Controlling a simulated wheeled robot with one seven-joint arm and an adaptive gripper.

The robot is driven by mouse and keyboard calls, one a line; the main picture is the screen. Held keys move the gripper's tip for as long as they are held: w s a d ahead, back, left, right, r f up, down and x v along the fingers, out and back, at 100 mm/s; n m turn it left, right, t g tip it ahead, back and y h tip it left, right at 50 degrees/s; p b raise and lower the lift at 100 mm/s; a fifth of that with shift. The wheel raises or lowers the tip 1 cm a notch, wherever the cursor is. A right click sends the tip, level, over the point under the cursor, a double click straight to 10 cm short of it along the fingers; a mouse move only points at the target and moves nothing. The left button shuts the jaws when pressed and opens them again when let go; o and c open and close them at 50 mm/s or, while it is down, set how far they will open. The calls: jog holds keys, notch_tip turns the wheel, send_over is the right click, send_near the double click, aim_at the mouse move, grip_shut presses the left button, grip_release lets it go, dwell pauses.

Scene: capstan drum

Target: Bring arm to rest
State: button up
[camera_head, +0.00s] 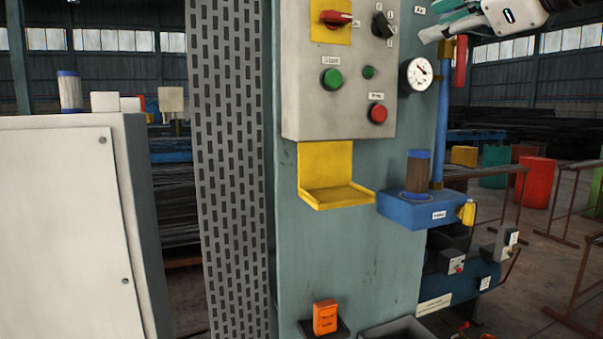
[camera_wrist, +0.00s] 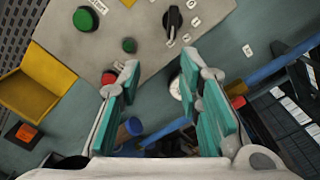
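My gripper (camera_head: 442,22) is at the top right of the head view, in the air near the right edge of the machine column, above the pressure gauge (camera_head: 416,74). In the wrist view my gripper (camera_wrist: 160,68) has its teal-padded fingers spread apart. Nothing is held between them. The grey control panel (camera_head: 338,115) is left of my gripper in the head view and fills the top of the wrist view. Most of my arm is outside the head view.
Below are an empty yellow shelf (camera_head: 325,165) and a blue bracket (camera_head: 415,212) holding a dark cylinder. A blue vertical pipe (camera_head: 441,115) stands below my gripper.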

jog(key=s+a+f+n+g+b, duration=0.1)
jog(key=a+f+n+g, duration=0.1)
jog(key=f+n, duration=0.35)
jog(key=s+a+f+n+g+b, duration=0.1)
jog(key=a+f+n+g, duration=0.15)
jog(key=f, duration=0.65)
jog(key=s+f+n+g+h+b, duration=0.1)
jog(key=s+f+n, duration=0.3)
jog(key=f, duration=0.6)
jog(key=s+f+n+g+h+b, duration=0.1)
jog(key=s+f+n+g+h, duration=0.2)
jog(key=f+n, duration=0.3)
jog(key=s+f+n+g+h+b, duration=0.1)
jog(key=s+f+n, duration=0.3)
jog(key=f, duration=1)
jog(key=shift+s+d+f+n+g+h, duration=0.2)
jog(key=shift+s+n+g+h, duration=0.2)
jog(key=shift+s+g, duration=0.3)
